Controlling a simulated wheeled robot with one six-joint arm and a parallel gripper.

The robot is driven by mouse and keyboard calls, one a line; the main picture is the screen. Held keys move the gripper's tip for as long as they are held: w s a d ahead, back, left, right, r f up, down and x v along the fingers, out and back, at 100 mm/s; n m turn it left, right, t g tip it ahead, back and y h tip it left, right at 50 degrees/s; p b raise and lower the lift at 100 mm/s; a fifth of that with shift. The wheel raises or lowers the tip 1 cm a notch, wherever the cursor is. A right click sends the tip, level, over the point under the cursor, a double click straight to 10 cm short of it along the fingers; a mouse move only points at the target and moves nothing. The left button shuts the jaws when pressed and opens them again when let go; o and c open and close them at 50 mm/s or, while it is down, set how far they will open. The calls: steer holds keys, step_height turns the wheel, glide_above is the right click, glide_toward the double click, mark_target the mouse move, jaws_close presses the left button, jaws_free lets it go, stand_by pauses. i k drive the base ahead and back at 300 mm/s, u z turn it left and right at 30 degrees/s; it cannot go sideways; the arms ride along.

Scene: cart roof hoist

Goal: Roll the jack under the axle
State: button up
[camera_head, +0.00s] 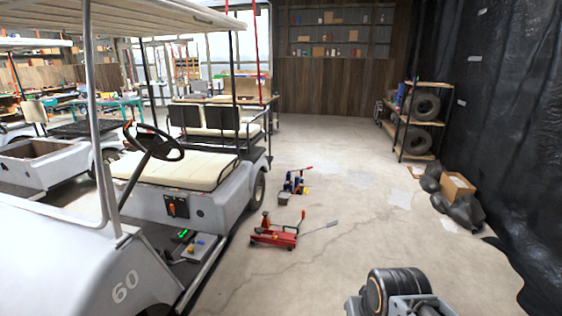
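A red floor jack (274,236) stands on the concrete floor beside the near white cart (180,205), with its grey handle pointing right. A smaller blue jack-like tool (293,186) with a red handle stands behind it, nearer the cart's rear wheel (259,188). Both stand outside the cart's side, apart from it. The cart's axle is hidden under the body. Part of my arm shows at the bottom right, well to the right of the red jack. My gripper's fingers are not in view.
Open floor lies right of the jacks, with a few flat pale sheets (359,180). A tyre rack (416,120), a cardboard box (457,187) and dark bags (463,212) line the black-covered right wall. Another cart (45,165) stands at left.

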mark_target(285, 239)
steer(key=u, duration=0.3)
steer(key=i, duration=4.05)
steer(key=z, duration=0.35)
